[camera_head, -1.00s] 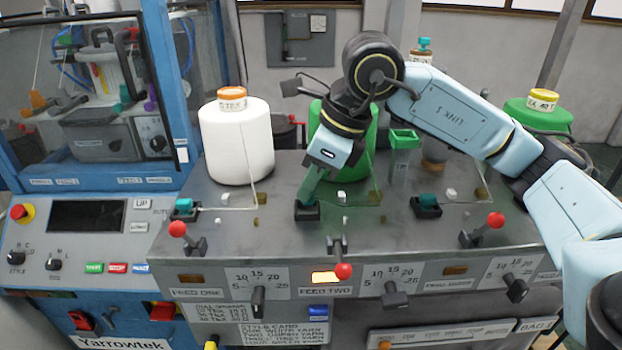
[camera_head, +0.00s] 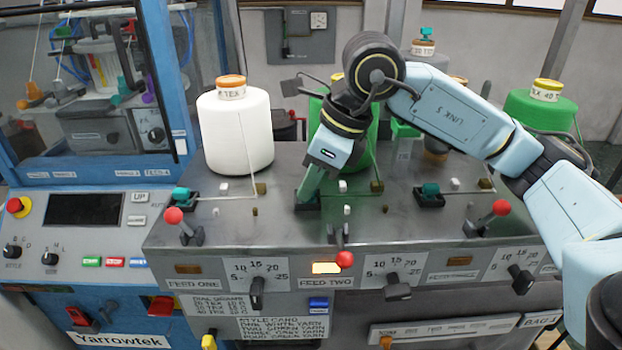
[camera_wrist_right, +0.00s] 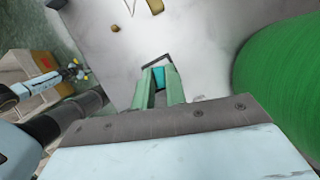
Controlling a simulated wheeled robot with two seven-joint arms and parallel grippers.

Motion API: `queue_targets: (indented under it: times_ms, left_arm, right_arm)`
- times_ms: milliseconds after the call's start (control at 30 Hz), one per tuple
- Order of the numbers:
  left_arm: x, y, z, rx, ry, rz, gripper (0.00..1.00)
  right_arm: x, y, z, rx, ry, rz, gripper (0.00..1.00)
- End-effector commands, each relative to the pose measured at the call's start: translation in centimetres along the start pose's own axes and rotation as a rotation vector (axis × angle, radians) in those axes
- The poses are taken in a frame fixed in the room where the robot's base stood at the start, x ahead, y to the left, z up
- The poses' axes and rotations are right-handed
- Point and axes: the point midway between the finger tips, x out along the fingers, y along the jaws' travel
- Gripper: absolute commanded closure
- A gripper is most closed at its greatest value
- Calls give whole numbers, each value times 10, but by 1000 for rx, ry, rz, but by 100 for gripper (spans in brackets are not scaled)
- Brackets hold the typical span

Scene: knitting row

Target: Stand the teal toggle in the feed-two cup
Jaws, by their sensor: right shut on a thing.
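My right gripper (camera_head: 308,192) points down at the feed-two cup (camera_head: 307,206), a dark square holder on the machine deck behind the lit FEED TWO panel. Its green fingers are shut on the teal toggle (camera_wrist_right: 158,76), which shows between the fingertips in the right wrist view. The fingertips are at the cup's mouth. The fingers hide most of the toggle in the head view, and I cannot tell how deep it sits. A dark cup edge (camera_wrist_right: 157,61) shows just beyond the toggle. My left gripper is not in view.
A white yarn cone (camera_head: 235,130) stands left of the gripper, and a green cone (camera_head: 362,150) stands close behind it. Teal toggles stand in the feed-one cup (camera_head: 182,196) and the right-hand cup (camera_head: 430,196). Red-knobbed levers (camera_head: 343,258) line the front edge.

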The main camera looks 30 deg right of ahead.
Motion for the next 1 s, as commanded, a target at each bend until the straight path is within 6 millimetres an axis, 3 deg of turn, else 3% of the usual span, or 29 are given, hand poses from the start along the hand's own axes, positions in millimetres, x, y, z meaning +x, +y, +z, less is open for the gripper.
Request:
queue_targets:
  times_ms: [67, 100, 300, 667, 767, 1000]
  left_arm:
    - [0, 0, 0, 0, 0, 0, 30]
    - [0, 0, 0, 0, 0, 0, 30]
    - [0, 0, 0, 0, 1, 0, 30]
    - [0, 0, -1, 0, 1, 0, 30]
    - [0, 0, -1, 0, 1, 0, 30]
    - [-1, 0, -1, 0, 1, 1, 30]
  right_arm:
    - [0, 0, 0, 0, 0, 0, 100]
    - [0, 0, 0, 0, 0, 0, 86]
    - [0, 0, 0, 0, 0, 0, 62]
    - [-7, 0, 1, 0, -2, -1, 62]
    - [-21, -1, 1, 1, -3, -3, 62]
    - [-76, 0, 1, 0, -5, -4, 62]
